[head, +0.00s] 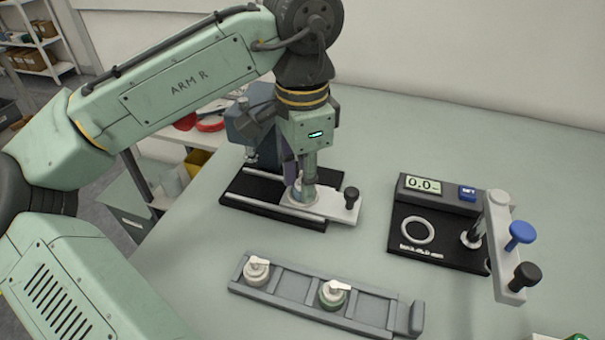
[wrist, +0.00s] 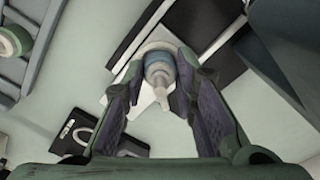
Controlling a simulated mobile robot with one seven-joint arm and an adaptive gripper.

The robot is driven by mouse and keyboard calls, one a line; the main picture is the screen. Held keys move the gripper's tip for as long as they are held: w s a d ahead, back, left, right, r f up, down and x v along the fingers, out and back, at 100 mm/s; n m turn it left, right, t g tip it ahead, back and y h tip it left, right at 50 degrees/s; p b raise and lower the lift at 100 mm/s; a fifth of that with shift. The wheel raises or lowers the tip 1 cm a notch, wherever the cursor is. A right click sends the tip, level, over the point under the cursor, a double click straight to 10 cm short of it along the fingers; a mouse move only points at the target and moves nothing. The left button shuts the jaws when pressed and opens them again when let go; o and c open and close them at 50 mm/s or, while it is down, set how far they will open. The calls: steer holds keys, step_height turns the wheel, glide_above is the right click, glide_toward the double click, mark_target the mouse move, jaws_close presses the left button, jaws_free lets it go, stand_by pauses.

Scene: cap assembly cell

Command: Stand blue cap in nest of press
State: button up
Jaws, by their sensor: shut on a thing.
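My gripper (head: 303,187) points down over the light sliding plate (head: 338,215) of the press (head: 252,125). In the wrist view its two fingers are closed on the sides of the blue cap (wrist: 158,65). The cap has a blue band and a pale spout pointing back toward the camera. A round pale nest (head: 290,197) on the plate lies right at the fingertips, and its rim (wrist: 152,47) shows beyond the cap. The cap looks upright and in line with the nest. Whether it touches the nest floor is hidden. In the head view my fingers hide most of the cap.
A grey rack (head: 270,297) in front holds a white-topped cap (head: 257,270) and a green-banded cap (head: 334,293). A gauge (head: 440,240) reading 0.0, with an arm carrying blue and black knobs, stands at right. A black knob (head: 351,195) rises from the sliding plate's end.

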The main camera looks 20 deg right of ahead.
steer(key=o, duration=0.7)
steer(key=shift+o, duration=0.2)
step_height(320, 180, up, 7)
steer(key=p, duration=0.7)
steer(key=shift+p, duration=0.3)
steer(key=shift+s, duration=0.1)
